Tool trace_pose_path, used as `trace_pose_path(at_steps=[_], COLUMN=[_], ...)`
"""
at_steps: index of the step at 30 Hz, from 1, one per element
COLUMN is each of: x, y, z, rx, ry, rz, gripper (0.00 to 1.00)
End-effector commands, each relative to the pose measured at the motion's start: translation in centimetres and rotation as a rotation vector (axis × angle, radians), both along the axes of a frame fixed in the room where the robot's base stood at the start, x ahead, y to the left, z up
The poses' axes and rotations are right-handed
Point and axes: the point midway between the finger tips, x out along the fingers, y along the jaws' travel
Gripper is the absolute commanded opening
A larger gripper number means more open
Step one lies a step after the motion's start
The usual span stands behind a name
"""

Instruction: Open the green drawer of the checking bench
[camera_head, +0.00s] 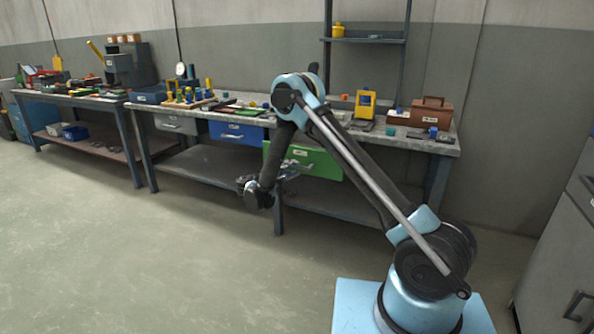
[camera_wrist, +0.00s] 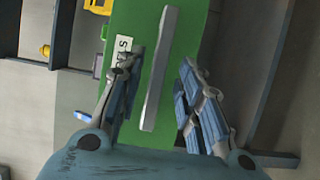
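The green drawer (camera_head: 320,163) is under the right half of the checking bench's top (camera_head: 435,146). I cannot tell whether it is fully closed. A pale bar handle (camera_wrist: 161,70) and a white label (camera_wrist: 123,45) are on its green front (camera_wrist: 190,30) in the wrist view. My gripper (camera_wrist: 160,95) is open, one finger on either side of the handle's lower part in that view, with visible gaps. In the head view my gripper (camera_head: 291,173) is in front of the drawer, and my arm hides part of the bench.
A blue drawer (camera_head: 228,131) and a grey drawer (camera_head: 170,123) are to the left under the same bench. Tools, a yellow device (camera_head: 366,101) and a brown toolbox (camera_head: 432,111) stand on top. A lower shelf (camera_head: 215,160) runs beneath. The floor in front (camera_head: 140,250) is clear.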

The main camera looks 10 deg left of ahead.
Motion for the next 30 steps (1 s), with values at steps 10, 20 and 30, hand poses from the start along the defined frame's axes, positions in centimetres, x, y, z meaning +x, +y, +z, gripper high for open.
trace_pose_path(at_steps=[10, 20, 30], x=[-5.3, -7.3, -7.2], y=[4.0, 5.4, 5.3], z=[-0.1, -0.1, 0.0], rx=[0.001, 0.001, 0.002], ry=[0.001, 0.002, 0.004], rz=[0.001, -0.001, -0.003], gripper=[0.33, 0.33, 0.33])
